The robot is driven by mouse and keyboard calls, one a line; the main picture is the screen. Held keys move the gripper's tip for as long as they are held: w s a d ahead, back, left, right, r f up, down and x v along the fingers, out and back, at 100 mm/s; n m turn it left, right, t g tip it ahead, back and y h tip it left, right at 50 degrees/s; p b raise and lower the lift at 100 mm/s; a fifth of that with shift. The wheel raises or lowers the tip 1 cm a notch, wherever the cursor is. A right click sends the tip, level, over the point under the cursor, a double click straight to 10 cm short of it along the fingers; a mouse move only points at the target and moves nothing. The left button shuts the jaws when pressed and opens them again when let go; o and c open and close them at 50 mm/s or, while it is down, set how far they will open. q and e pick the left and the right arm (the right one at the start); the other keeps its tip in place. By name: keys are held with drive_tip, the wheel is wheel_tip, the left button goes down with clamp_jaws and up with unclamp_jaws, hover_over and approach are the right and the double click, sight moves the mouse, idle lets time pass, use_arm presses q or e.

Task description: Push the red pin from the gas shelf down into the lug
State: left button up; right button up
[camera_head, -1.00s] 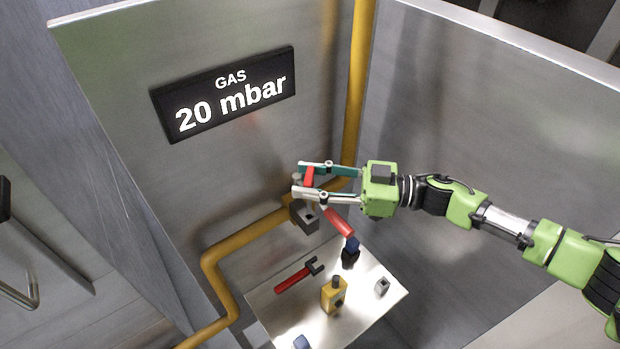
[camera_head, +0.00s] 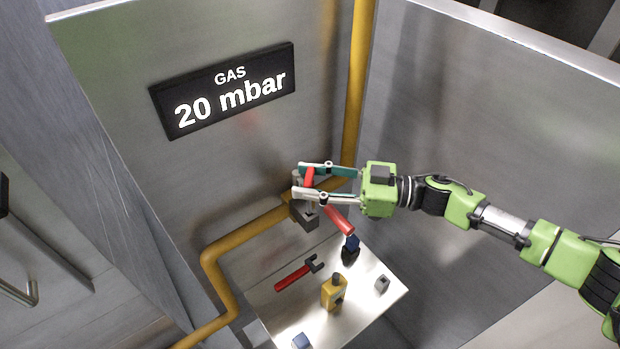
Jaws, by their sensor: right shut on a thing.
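The red pin (camera_head: 309,178) is between the two fingers of my right gripper (camera_head: 299,181), which is shut on it. The pin is over the grey lug (camera_head: 304,217) on the yellow pipe. A thin part shows below the lower finger, close to the top of the lug; I cannot tell how far it is inside the hole. The fingers hide the middle of the pin. The gas shelf (camera_head: 374,310) is below the lug. My left gripper is not in view.
A red handle (camera_head: 339,220) is just below the gripper. On the shelf are a red wrench-like tool (camera_head: 294,275), a yellow bottle (camera_head: 333,293), a small grey block (camera_head: 382,284) and dark blue pieces (camera_head: 350,250). Yellow pipe (camera_head: 358,90) runs along the steel walls.

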sight(310, 213)
drive_tip(key=shift+f+b, duration=1.25)
drive_tip(key=shift+f, duration=0.75)
drive_tip(key=o, duration=1.2)
drive_tip(key=s+d, duration=0.2)
drive_tip(key=d, duration=1)
drive_tip(key=shift+a, duration=0.1)
